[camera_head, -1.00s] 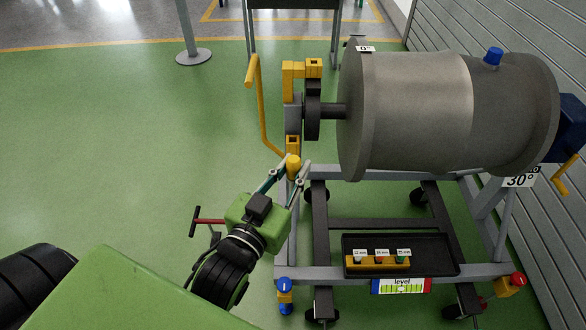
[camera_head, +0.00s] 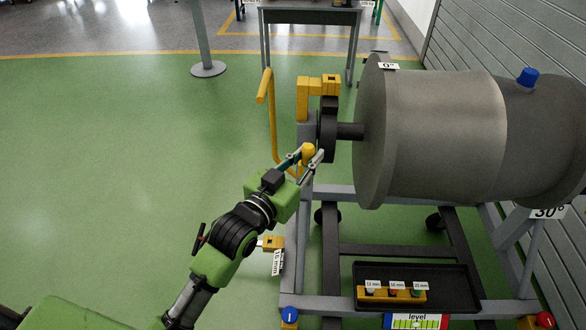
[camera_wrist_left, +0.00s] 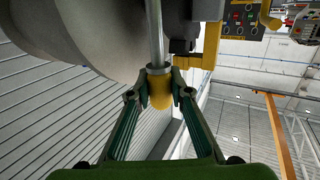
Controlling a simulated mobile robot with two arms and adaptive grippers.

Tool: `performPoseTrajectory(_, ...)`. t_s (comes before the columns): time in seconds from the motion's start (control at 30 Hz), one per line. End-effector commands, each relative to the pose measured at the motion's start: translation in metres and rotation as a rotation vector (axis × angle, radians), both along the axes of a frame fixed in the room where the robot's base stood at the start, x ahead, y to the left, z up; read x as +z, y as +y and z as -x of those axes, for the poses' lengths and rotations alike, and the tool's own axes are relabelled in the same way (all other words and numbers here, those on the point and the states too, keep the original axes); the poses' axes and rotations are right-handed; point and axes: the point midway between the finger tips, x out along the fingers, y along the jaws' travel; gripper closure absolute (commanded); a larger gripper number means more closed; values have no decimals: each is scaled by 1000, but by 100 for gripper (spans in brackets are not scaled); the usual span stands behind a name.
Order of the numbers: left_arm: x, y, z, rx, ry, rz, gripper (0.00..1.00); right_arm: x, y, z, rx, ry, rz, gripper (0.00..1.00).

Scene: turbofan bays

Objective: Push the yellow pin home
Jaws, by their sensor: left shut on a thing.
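The yellow pin (camera_head: 308,152) shows as a rounded yellow knob, at the left end of the engine stand, below the yellow bracket (camera_head: 319,86). My left gripper (camera_head: 309,161) is shut on it, with a fingertip on each side. In the left wrist view the yellow knob (camera_wrist_left: 160,94) sits between the fingertips (camera_wrist_left: 160,88). A grey collar (camera_wrist_left: 158,69) lies at its far end, and a grey rod (camera_wrist_left: 154,32) runs up the picture from there. I cannot tell how deep the pin is seated. My right gripper is not in view.
A large grey engine drum (camera_head: 440,135) is close on the right. A black tray (camera_head: 460,292) with a yellow rack of labelled pieces (camera_head: 393,295) sits low on the stand. A yellow handle (camera_head: 270,115) rises left of the bracket. The green floor (camera_head: 130,140) at left is clear.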

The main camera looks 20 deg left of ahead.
Motion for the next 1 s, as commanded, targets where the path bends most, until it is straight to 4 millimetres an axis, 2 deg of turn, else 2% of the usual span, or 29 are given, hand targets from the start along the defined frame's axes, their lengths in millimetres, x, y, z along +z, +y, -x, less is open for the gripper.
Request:
performPoseTrajectory(0.03,-4,-1,-14,-16,-7,-8,100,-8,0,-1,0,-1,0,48)
performPoseTrajectory(0.23,-7,1,-65,-68,-3,-16,100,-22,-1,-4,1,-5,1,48)
performPoseTrajectory(0.5,3,22,-122,-88,-1,-17,100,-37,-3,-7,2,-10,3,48)
performPoseTrajectory(0.7,12,34,-141,-87,0,-12,100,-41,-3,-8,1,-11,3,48)
performPoseTrajectory(1.0,13,36,-143,-86,2,-9,100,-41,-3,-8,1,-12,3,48)
